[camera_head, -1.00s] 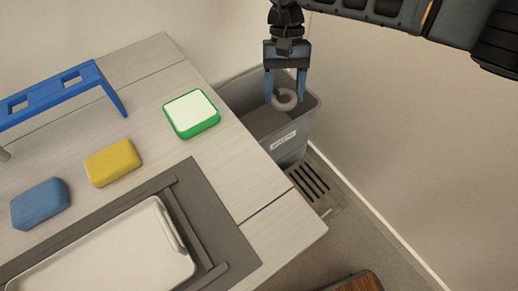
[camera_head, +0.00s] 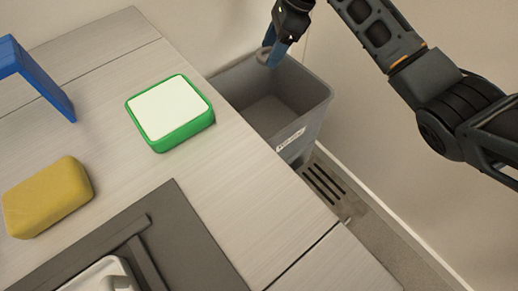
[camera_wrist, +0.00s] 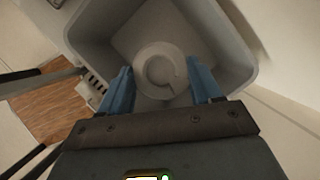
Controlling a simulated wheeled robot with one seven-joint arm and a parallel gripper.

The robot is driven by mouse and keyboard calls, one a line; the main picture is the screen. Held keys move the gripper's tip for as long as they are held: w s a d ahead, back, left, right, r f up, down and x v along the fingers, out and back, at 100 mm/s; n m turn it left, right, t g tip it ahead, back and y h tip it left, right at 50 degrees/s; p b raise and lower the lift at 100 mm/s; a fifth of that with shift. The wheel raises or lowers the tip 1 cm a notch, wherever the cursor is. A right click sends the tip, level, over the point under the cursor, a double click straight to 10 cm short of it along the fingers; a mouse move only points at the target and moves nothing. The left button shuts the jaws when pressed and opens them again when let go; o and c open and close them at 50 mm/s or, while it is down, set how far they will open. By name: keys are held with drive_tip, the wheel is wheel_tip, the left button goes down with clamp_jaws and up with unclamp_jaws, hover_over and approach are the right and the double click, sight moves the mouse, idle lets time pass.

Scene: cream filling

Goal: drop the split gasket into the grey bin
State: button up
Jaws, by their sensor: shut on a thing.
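The split gasket (camera_wrist: 143,76) is a pale grey ring with a narrow gap in it. My gripper (camera_wrist: 160,88) has blue fingers, one on each side of the ring, and is shut on it. In the head view my gripper (camera_head: 275,50) is over the far part of the grey bin (camera_head: 309,112), with the gasket (camera_head: 262,54) partly hidden by the fingers. In the wrist view the bin's open inside (camera_wrist: 205,35) lies below and around the gasket. The bin has a white label on its near side.
The light table (camera_head: 230,190) stands left of the bin. On it are a green-and-white block (camera_head: 170,108), a yellow sponge (camera_head: 46,197), a blue stand (camera_head: 38,80) and a white tray (camera_head: 100,277) on a dark mat. A floor grate (camera_head: 325,188) lies by the bin, with a wall behind.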

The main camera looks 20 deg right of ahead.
wheel_tip(320, 180, down, 6)
drive_tip(key=b, duration=0.4)
drive_tip(key=shift+b, duration=0.3)
drive_tip(key=shift+r, duration=0.1)
drive_tip(key=o, duration=1.1)
drive_tip(key=p+v, duration=0.1)
drive_tip(key=v, duration=0.6)
drive_tip(key=shift+r, duration=0.35)
drive_tip(key=shift+d, duration=0.15)
